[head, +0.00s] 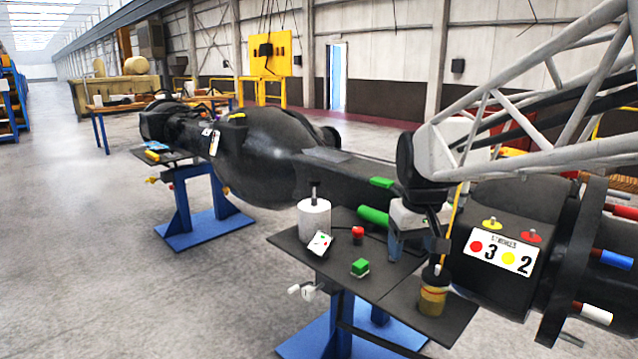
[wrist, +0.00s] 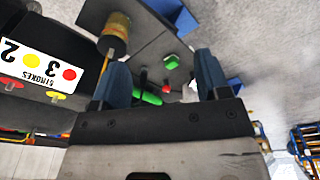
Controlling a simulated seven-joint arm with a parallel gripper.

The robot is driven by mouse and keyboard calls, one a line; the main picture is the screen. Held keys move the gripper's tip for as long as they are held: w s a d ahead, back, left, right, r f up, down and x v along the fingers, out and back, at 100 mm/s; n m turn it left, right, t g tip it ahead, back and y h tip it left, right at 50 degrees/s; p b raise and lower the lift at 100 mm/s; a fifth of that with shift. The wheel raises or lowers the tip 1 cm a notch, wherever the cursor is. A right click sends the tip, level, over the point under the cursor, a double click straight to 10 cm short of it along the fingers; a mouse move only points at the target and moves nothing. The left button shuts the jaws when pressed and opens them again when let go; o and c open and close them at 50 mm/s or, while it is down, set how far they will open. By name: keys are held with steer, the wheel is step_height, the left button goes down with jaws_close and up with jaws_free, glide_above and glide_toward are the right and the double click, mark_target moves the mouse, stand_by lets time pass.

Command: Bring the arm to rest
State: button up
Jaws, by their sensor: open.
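My gripper (head: 409,250) hangs below the end of my arm, over the dark bench plate (head: 300,250). Its two blue fingers stand apart in the wrist view (wrist: 165,78), with nothing held between them. In the head view, a green cylinder (head: 373,215) lies just left of the gripper. A tan jar-like cylinder (head: 433,298) stands in front of it, to the right. In the wrist view, the green cylinder (wrist: 150,98) shows beyond the gap between the fingers, partly hidden by the gripper body.
A large black casting (head: 265,150) lies behind. A "STROKES" sign (head: 498,250) is on the dark body at right. Floor (head: 110,260) at left is clear.

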steer(key=s+f+m, duration=0.1)
steer(key=s+f, duration=0.2)
steer(key=s, duration=0.8)
steer(key=s+f+m, duration=0.1)
steer(key=s+f, duration=0.3)
steer(key=s, duration=0.7)
steer(key=shift+s+d+f+m+t, duration=0.15)
steer(key=shift+d+f+m+t, duration=0.15)
steer(key=shift+d+t, duration=0.1)
